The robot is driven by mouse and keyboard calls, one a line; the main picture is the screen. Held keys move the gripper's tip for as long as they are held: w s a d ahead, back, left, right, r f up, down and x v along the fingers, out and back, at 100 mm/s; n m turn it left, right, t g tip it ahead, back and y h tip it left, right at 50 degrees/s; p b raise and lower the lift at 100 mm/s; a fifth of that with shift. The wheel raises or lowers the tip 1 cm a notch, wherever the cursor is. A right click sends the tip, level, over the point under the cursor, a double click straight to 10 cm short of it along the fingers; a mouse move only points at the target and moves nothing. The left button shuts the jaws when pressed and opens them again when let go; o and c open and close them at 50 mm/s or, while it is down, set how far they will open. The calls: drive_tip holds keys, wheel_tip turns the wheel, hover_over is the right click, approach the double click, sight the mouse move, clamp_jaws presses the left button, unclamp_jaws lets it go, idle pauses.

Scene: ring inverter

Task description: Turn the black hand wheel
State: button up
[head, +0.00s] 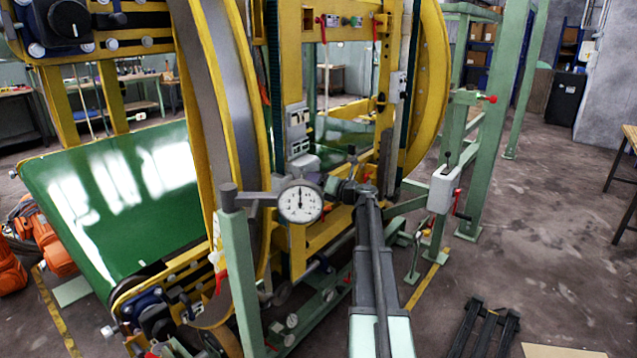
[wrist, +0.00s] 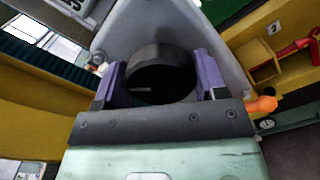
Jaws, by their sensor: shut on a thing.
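The black hand wheel (wrist: 161,82) is a round black knob with a small pale mark, in the middle of the wrist view in front of a grey plate (wrist: 145,25). My gripper (wrist: 160,72) has one purple finger on each side of the wheel and is shut on it. In the head view my gripper (head: 350,190) is at the yellow ring machine, just right of a white dial gauge (head: 300,202). The wheel it holds cannot be made out clearly there.
A green post (head: 241,280) stands left of my arm. A grey box with a lever (head: 444,190) is to the right. A green belt (head: 110,200) lies at left. In the wrist view an orange knob (wrist: 262,106) and red handle (wrist: 294,47) are at right.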

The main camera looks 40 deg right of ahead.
drive_tip(key=shift+m, duration=1)
drive_tip(key=o, duration=0.9)
drive_tip(key=shift+o, duration=0.2)
drive_tip(key=shift+s, duration=0.1)
drive_tip(key=v, duration=1)
drive_tip(key=shift+s, duration=0.3)
drive_tip(key=shift+s+d, duration=0.1)
drive_tip(key=shift+d, duration=0.05)
